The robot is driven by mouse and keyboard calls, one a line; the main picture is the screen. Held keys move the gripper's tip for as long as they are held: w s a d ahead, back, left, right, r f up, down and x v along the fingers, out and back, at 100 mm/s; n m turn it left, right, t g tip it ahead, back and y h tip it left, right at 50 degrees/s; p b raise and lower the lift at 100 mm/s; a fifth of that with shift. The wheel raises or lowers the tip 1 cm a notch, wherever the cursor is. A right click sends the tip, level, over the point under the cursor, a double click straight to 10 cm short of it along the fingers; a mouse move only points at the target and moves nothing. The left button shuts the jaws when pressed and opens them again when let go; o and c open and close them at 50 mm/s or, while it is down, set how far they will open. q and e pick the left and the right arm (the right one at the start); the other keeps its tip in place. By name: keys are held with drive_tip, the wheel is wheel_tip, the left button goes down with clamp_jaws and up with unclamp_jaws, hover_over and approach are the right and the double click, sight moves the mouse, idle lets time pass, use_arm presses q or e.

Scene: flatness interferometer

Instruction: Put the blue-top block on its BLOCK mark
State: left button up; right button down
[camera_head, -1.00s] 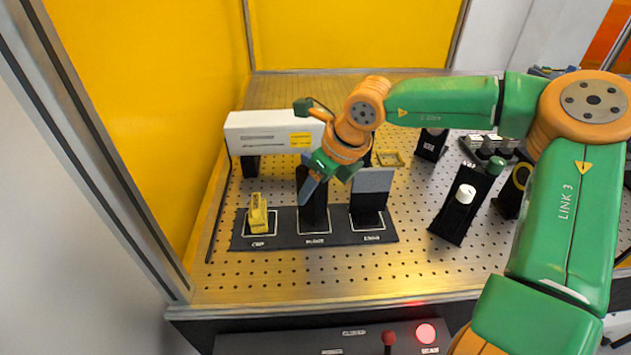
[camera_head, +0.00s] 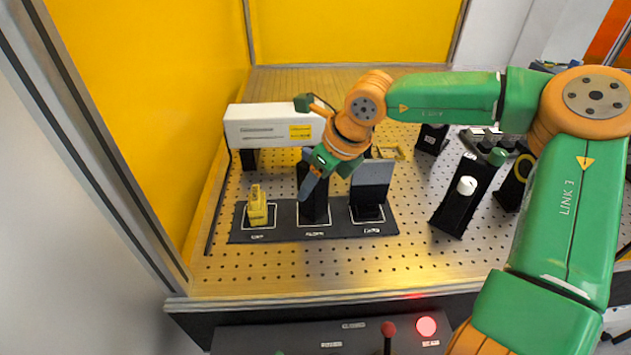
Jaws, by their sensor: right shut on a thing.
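A black upright block (camera_head: 314,207) stands in or over the middle white outline of the dark marked plate (camera_head: 342,233). A small bluish patch shows at its top, so I take it as the blue-top block. The label under the outline is too blurred to read. My right gripper (camera_head: 311,187) reaches down from the right in front of the block's upper part and is shut on it. The gripper hides part of the block, and I cannot tell whether its base touches the plate. My left gripper is not in view.
A yellow piece (camera_head: 257,208) stands in the left outline. A black stand with a grey face (camera_head: 374,173) stands in the right one. A white box (camera_head: 270,126) is behind. A black stand with a white knob (camera_head: 454,211) is to the right. The perforated board in front is clear.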

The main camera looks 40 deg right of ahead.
drive_tip(key=shift+f, duration=0.15)
drive_tip(key=shift+c, duration=0.8)
unclamp_jaws()
drive_tip(key=shift+r+p, duration=2.25)
drive_tip(key=shift+r, duration=1.3)
